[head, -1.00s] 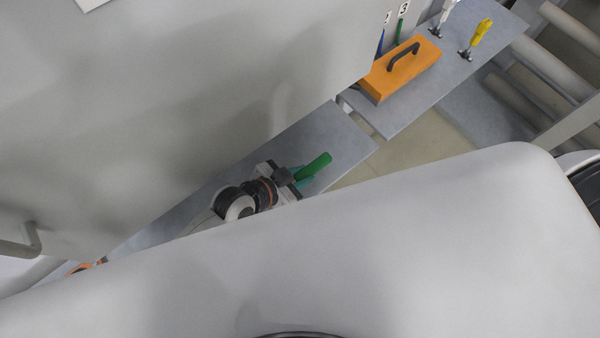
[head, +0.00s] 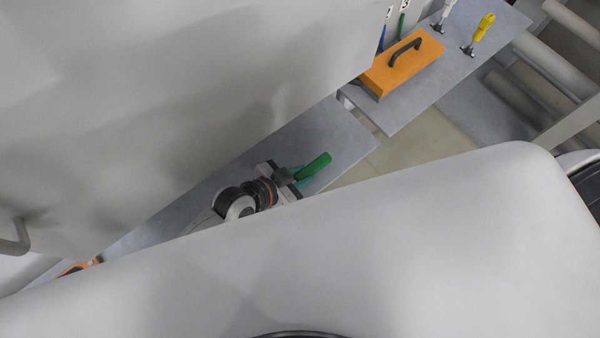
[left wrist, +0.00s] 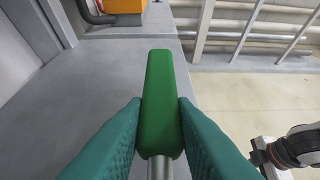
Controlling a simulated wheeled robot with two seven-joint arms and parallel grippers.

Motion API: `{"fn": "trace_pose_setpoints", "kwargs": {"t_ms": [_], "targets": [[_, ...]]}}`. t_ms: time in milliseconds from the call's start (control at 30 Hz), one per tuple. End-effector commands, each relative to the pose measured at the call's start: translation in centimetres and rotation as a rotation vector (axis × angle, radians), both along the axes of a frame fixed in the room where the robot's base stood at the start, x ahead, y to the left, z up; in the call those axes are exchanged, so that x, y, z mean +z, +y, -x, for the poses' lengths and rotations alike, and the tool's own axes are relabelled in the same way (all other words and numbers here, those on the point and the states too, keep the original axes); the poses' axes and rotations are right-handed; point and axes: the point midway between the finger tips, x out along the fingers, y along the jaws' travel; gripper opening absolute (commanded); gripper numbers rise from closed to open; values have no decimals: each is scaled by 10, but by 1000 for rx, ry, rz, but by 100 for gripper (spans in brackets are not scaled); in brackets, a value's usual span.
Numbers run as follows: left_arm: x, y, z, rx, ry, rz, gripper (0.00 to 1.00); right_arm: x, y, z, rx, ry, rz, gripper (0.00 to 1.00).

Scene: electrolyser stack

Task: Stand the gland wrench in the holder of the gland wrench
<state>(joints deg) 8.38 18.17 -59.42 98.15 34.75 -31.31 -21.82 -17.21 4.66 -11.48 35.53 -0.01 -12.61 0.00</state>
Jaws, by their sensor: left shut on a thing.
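My left gripper (head: 291,178) is shut on a green-handled tool (head: 316,165), which I take to be the gland wrench. In the left wrist view the green handle (left wrist: 161,95) stands between the two teal fingers (left wrist: 160,125), with a metal shaft below it. The tool's lower end is out of sight. The gripper is over the grey bench. I cannot pick out the wrench's holder. Part of my right arm (left wrist: 290,150) shows at the right edge of the left wrist view; its fingers cannot be made out.
An orange box with a black handle (head: 401,68) stands on the far bench (head: 395,115). A yellow-handled tool (head: 484,28) and a white one (head: 446,14) stand behind it. Blue and green items with number tags are beside the grey cabinet wall. The near bench (head: 325,130) is bare ahead of the gripper.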

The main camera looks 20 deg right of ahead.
Motion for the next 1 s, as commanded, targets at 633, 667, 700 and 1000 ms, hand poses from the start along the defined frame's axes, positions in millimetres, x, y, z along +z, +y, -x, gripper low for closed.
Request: {"fn": "trace_pose_setpoints", "kwargs": {"t_ms": [633,667,700,1000], "targets": [[0,0,0,0,1,-2,49,0,0,0,0,0,0,0],[0,1,1,0,0,-1,49,0,0,0,0,0,0,0],[1,2,1,0,0,-1,49,0,0,0,0,0,0,0],[23,38,14,-1,-1,-2,49,-7,0,0,0,0,0,0]]}}
